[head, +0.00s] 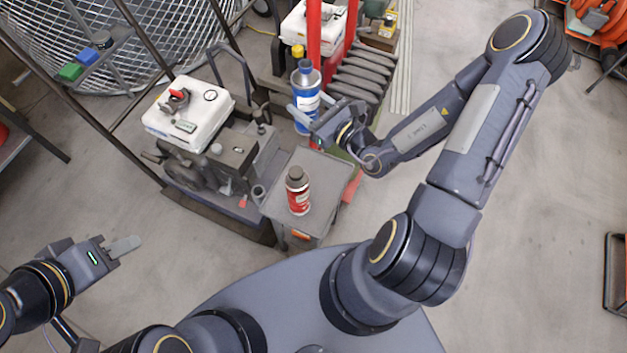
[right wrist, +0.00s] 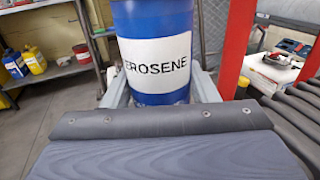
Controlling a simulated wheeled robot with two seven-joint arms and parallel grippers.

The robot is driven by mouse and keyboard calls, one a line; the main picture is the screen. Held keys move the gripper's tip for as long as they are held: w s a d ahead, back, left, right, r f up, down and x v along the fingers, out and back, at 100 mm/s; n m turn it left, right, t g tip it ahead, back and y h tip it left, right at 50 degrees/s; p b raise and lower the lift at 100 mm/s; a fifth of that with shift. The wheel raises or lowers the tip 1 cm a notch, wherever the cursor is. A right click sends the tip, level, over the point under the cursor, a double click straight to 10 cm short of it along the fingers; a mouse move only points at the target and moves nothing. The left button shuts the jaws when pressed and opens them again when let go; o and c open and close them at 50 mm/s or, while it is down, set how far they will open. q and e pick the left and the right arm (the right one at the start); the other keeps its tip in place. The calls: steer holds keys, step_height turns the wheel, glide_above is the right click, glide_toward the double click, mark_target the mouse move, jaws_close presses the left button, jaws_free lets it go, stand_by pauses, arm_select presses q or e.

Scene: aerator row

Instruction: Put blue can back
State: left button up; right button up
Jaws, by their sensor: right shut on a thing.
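The blue can (head: 306,78) has a white label and a dark cap, and stands upright near the red posts in the head view. In the right wrist view the blue can (right wrist: 150,18) fills the upper middle, its label showing "EROSENE"; its top is out of frame. My right gripper (head: 306,108) is shut on it, with one finger on each side. I cannot tell whether anything supports the can's base. My left gripper (head: 122,247) is at the lower left, away from the can; its finger gap is not clear.
A red can (head: 298,192) stands on a small grey table (head: 328,180) just in front. A white-topped engine machine (head: 190,112) is to its left. Red posts (head: 314,30) and dark ribbed bars (head: 362,75) are close to the blue can.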

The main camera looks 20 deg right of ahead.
steer(key=f+n+g+y+b, duration=0.2)
steer(key=f+b, duration=0.3)
steer(key=f, duration=0.2)
steer(key=s+d+f+n+g+y+b, duration=0.1)
steer(key=f+n+g+y+b, duration=0.1)
steer(key=f+b, duration=0.4)
steer(key=s+d+f+n+g+y+b, duration=0.1)
steer(key=f+n+y+b, duration=0.1)
steer(key=f+b, duration=0.3)
steer(key=shift+s+f+g+y+b, duration=0.2)
steer(key=shift+f+g+y+b, duration=0.35)
steer(key=shift+f, duration=0.75)
steer(key=shift+f, duration=0.25)
steer(key=o, duration=1)
steer(key=shift+o, duration=0.2)
steer(key=shift+r, duration=0.1)
